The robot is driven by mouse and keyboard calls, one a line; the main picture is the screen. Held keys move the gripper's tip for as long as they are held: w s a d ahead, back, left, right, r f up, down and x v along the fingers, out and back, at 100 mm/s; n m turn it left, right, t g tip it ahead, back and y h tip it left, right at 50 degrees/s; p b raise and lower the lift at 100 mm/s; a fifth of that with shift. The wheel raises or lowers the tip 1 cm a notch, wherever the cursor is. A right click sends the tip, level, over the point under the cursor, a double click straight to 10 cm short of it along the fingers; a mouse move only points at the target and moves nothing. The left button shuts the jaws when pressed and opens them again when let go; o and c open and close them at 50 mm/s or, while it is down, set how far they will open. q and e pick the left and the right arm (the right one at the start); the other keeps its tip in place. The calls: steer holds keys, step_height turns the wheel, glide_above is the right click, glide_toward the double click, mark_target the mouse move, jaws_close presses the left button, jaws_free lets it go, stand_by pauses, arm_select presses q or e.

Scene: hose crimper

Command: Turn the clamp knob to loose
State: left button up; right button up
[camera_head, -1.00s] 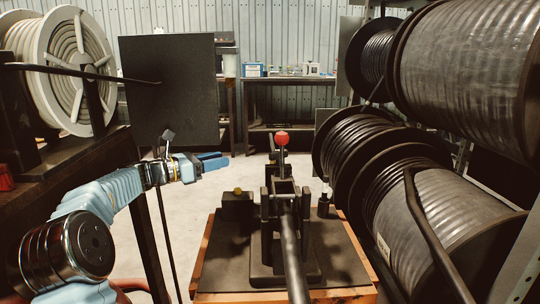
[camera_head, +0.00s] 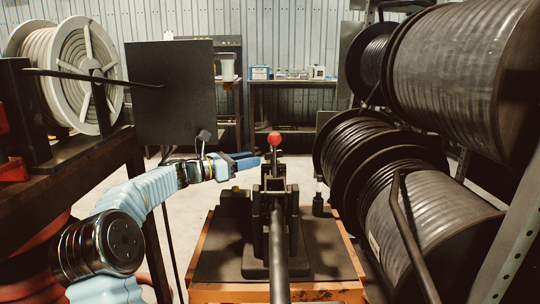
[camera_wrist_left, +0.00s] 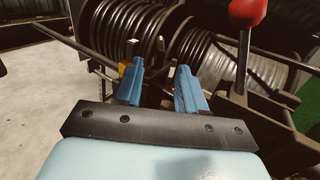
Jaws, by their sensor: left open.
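The crimper (camera_head: 262,250) stands on an orange-edged bench with a dark top. A red ball knob (camera_head: 274,138) tops its upright lever. I cannot tell which of these is the clamp knob. My left gripper (camera_head: 250,160) reaches in from the left, above the yellow knob and just left of the red knob's lever. In the left wrist view its blue fingers (camera_wrist_left: 159,84) are apart and empty. The red knob (camera_wrist_left: 247,12) stands right of them there, clear of both. My right gripper does not show.
A long dark bar (camera_head: 278,268) runs from the crimper towards me. Large hose reels (camera_head: 410,200) crowd the right side. A dark upright panel (camera_head: 170,90) and a white reel (camera_head: 85,70) stand on the left. Open floor lies beyond the bench.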

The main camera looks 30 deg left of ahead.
mark_target(265, 157)
arm_select(q)
steer(key=p+x, duration=0.1)
steer(key=x, duration=0.6)
steer(key=shift+w+d+r, duration=0.1)
steer(key=shift+w+d, duration=0.05)
steer(key=shift+w, duration=0.05)
jaws_close()
